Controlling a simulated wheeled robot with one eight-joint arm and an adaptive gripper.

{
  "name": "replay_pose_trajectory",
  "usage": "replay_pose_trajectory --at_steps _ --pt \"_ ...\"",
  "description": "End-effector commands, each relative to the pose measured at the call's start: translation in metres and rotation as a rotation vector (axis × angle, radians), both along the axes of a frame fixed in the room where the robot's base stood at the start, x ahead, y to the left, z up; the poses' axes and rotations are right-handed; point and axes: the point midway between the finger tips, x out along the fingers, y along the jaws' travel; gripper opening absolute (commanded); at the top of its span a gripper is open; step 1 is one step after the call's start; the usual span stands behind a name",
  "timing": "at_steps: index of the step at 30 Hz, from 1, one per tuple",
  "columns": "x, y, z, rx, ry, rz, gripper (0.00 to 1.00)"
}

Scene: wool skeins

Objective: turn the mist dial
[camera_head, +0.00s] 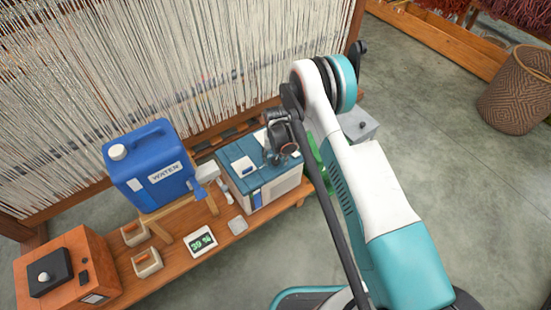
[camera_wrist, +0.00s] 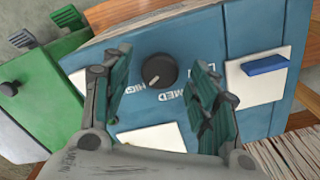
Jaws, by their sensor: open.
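The mist dial (camera_wrist: 160,71) is a dark round knob with a pale pointer line, on the blue-teal top of a box. Printed labels HIGH, MED and a partly hidden one beginning with L curve around it. The pointer line slants to the lower left in the wrist view, towards the HIGH side. My gripper (camera_wrist: 161,75) is open, with one finger on each side of the dial in that view. I cannot tell whether the fingers touch it. In the head view, my gripper (camera_head: 279,154) is over the teal-topped box (camera_head: 262,178) and hides the dial.
A blue water jug (camera_head: 152,165) stands on a wooden stand left of the box. A display reading 39 % (camera_head: 202,241) lies on the bench in front. A green thing (camera_wrist: 40,85) sits close beside the box. Loom threads (camera_head: 150,70) hang behind.

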Motion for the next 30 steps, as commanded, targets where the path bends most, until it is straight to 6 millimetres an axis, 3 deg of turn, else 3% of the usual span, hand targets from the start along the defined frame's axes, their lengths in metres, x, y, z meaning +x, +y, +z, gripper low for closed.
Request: replay_pose_trajectory --at_steps 18,30 --pt "0.000 0.000 0.100 0.000 0.000 0.000 0.54" --pt "0.000 0.000 0.115 0.000 0.000 0.000 0.54"
